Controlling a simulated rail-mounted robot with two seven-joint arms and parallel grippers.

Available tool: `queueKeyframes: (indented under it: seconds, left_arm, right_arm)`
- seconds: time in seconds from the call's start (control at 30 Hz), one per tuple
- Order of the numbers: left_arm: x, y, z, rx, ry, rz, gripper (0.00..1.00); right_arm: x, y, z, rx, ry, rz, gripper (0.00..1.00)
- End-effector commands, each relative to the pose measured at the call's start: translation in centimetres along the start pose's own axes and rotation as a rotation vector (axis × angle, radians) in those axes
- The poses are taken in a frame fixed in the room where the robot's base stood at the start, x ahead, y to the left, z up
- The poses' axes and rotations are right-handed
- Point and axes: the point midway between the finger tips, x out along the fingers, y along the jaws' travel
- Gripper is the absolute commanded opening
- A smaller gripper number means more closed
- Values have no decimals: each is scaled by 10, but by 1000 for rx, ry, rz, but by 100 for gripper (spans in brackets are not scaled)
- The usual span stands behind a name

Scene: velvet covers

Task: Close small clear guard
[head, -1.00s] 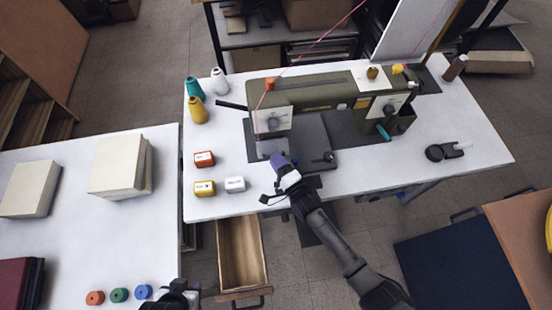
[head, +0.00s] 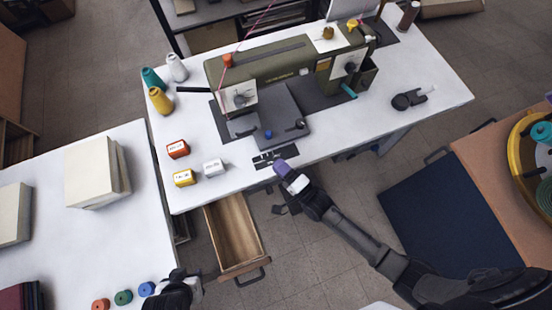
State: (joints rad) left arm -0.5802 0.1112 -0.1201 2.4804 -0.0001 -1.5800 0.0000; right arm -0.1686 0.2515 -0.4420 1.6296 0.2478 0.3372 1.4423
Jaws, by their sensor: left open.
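An olive sewing machine (head: 270,62) stands on the white table. A pale grey plate or clear guard (head: 243,124) shows below its needle head (head: 239,96); it is too small to tell which, or whether it is open. A small blue knob (head: 268,134) sits on the dark bed (head: 285,112) beside it. My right gripper (head: 282,169), with purple tips, is just off the table's front edge, apart from the machine. Its jaws are too small to read. My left gripper (head: 186,274) is open at the bottom edge, beside the left table, far from the machine.
An open wooden drawer (head: 233,232) sticks out below the table. A dark tape dispenser (head: 408,100) lies right. The left table (head: 125,225) holds books and spools.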

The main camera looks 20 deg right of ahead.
Motion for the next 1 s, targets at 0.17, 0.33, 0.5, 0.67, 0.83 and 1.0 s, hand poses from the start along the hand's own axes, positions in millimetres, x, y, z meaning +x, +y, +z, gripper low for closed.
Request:
queueKeyframes:
  seconds: [0.17, 0.33, 0.5, 0.67, 0.83, 1.0]
  left_arm:
    - [0, -1, 0, 2, -1, -2, 43]
    - [-4, -2, -1, 7, -2, -6, 43]
    - [-39, -5, -11, 12, -6, -9, 43]
    - [-81, -6, -25, 13, -1, -10, 43]
    - [-85, -6, -27, 12, 6, -10, 43]
    - [-80, -5, -25, 8, -5, -7, 43]
  right_arm:
    - [0, 0, 0, 0, 0, 0, 21]
    - [0, -4, 0, 1, 0, 0, 30]
    - [1, -39, 0, 7, 6, 7, 36]
    - [6, -89, -14, 36, 47, 5, 36]
    - [9, -78, -25, 121, 65, 177, 36]
    - [5, -60, -18, 151, 34, 315, 36]
